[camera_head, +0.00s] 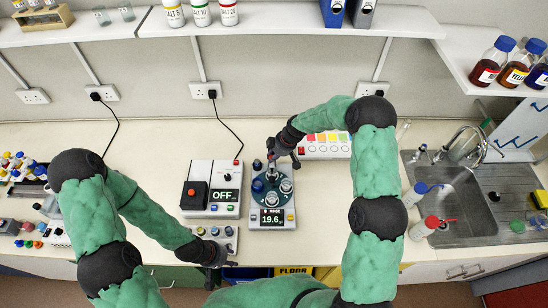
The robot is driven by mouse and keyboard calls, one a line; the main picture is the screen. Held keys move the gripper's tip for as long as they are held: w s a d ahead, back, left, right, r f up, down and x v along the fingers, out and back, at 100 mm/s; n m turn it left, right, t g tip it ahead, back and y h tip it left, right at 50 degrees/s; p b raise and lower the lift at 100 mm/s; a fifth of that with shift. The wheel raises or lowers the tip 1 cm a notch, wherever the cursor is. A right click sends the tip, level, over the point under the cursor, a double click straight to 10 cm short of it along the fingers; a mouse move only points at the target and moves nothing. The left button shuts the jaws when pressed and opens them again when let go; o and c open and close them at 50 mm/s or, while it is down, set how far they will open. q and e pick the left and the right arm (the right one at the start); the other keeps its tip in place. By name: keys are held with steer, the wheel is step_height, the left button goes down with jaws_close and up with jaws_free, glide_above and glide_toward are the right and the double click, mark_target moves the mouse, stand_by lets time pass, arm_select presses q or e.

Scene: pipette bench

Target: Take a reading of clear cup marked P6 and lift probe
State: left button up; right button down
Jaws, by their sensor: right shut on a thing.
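The meter (275,222) stands at the middle of the bench, with a lit display reading about 19.6. Several small cups sit in a ring on top of it, including a blue cup (258,186) and a pale, clear-looking cup (286,186). Their marks are too small to read, so I cannot tell which is P6. My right gripper (284,158) is at the meter's back edge, shut on what seems to be the probe, mostly hidden by the fingers. My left gripper (218,266) is low at the bench's front edge, and its jaw state is unclear.
A white box reading OFF with a dark red button (194,194) stands left of the meter. A small knobbed panel (219,234) is before it. A colour-patched strip (328,150) lies behind right. A sink (465,205) and bottles are at right; small coloured items crowd the left.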

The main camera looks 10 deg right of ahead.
arm_select(q)
steer(key=shift+f+b, duration=0.45)
steer(key=shift+f, duration=0.15)
arm_select(e)
step_height(320, 180, up, 4)
steer(key=shift+w+r, duration=0.1)
steer(key=shift+r, duration=0.05)
steer(key=shift+w+r, duration=0.1)
steer(key=shift+r, duration=0.05)
steer(key=c, duration=1.3)
jaws_free()
steer(key=shift+a, duration=0.1)
steer(key=shift+d+r, duration=0.2)
steer(key=shift+r, duration=0.1)
steer(key=v, duration=1.1)
steer(key=shift+s+r, duration=0.2)
steer(key=shift+s, duration=0.15)
